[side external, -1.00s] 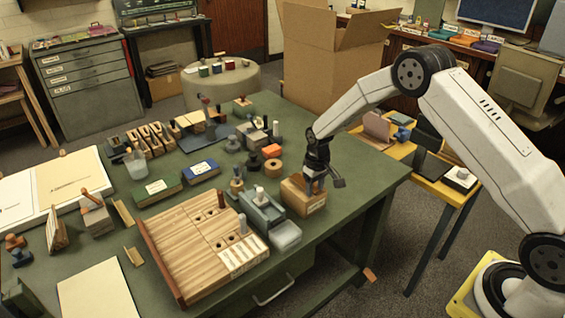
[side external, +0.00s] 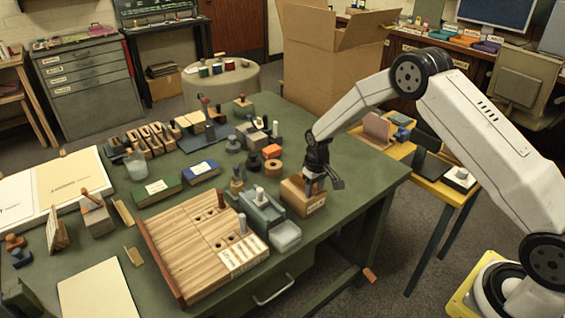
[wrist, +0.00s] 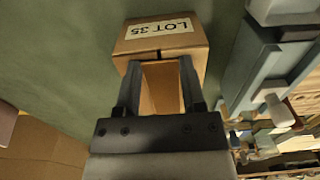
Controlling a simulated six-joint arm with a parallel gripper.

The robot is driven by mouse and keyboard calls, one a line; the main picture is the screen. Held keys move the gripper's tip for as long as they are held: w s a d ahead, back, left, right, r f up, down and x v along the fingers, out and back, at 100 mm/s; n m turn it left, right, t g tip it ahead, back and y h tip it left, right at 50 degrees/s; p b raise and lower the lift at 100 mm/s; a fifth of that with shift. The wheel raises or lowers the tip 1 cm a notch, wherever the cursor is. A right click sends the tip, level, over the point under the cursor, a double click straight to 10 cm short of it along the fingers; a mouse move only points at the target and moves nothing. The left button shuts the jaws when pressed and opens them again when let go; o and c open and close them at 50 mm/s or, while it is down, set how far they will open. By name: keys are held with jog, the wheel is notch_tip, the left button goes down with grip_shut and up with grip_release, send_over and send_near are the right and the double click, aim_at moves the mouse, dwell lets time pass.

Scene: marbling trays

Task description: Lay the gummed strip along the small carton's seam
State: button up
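The small carton (side external: 298,198) is a brown box at the right front edge of the green table. In the wrist view the carton (wrist: 198,50) shows a white "LOT 35" label, with a short dark seam line below it. My gripper (wrist: 160,76) points down at the carton. Its two dark fingers are either side of a tan strip (wrist: 161,92), which looks to be the gummed strip held between them. The strip's far end lies over the carton's face; whether it touches cannot be told. In the side view my gripper (side external: 313,188) hides part of the carton, and the strip cannot be made out.
A grey-blue box (side external: 262,212) and a pale translucent tub (side external: 286,237) stand close left of the carton. A wooden slatted tray (side external: 200,245) lies further left. Tape rolls and stamps (side external: 272,167) stand behind. The table edge is close on the right.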

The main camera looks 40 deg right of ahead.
notch_tip(320, 180, up, 13)
jog(key=shift+f, duration=0.15)
dwell(0.7)
dwell(0.5)
jog(key=s+a+r+t, duration=0.1)
jog(key=s+a, duration=0.1)
jog(key=s, duration=1)
jog(key=s+a+r+t, duration=0.1)
jog(key=s+a+r, duration=0.1)
jog(key=s, duration=1)
jog(key=shift+a+t, duration=0.3)
jog(key=shift+a, duration=0.45)
